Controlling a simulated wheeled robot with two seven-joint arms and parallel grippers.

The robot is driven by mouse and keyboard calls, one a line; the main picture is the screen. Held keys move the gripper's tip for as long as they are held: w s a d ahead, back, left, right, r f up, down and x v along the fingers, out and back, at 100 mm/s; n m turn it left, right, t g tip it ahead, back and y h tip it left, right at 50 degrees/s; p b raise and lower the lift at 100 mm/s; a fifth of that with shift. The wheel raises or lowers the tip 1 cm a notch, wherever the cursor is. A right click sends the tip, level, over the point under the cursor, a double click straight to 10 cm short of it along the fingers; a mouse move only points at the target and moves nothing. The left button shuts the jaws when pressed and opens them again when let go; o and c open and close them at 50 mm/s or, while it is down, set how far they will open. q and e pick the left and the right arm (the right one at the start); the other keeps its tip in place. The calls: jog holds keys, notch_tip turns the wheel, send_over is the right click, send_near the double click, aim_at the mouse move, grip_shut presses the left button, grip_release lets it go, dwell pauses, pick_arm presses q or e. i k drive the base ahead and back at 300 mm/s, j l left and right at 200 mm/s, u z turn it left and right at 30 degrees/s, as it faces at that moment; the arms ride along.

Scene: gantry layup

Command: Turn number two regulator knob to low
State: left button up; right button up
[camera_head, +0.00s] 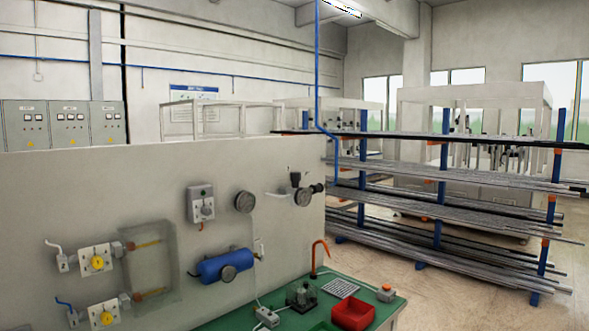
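On the pale panel wall at the lower left are two white plates with round yellow knobs. The upper yellow knob (97,262) sits beside a clear box. The lower yellow knob (107,318) is close to the bottom edge of the view. Number and low markings are too small to read, so I cannot tell which is number two or where each knob points. A grey box with a dial (201,206) is mounted higher up, left of a round dark gauge (244,202). Neither of my grippers is in view.
A blue cylinder (222,266) sticks out from the panel (90,190). A green bench (378,312) at the lower middle holds a red bin (353,313), a wire tray (341,288) and small devices. A rack of long bars (440,207) stands at right; floor shows beyond it.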

aim_at(294, 175)
jog(key=i+l+z, duration=0.15)
jog(key=i+l, duration=1.3)
jog(key=i, duration=0.1)
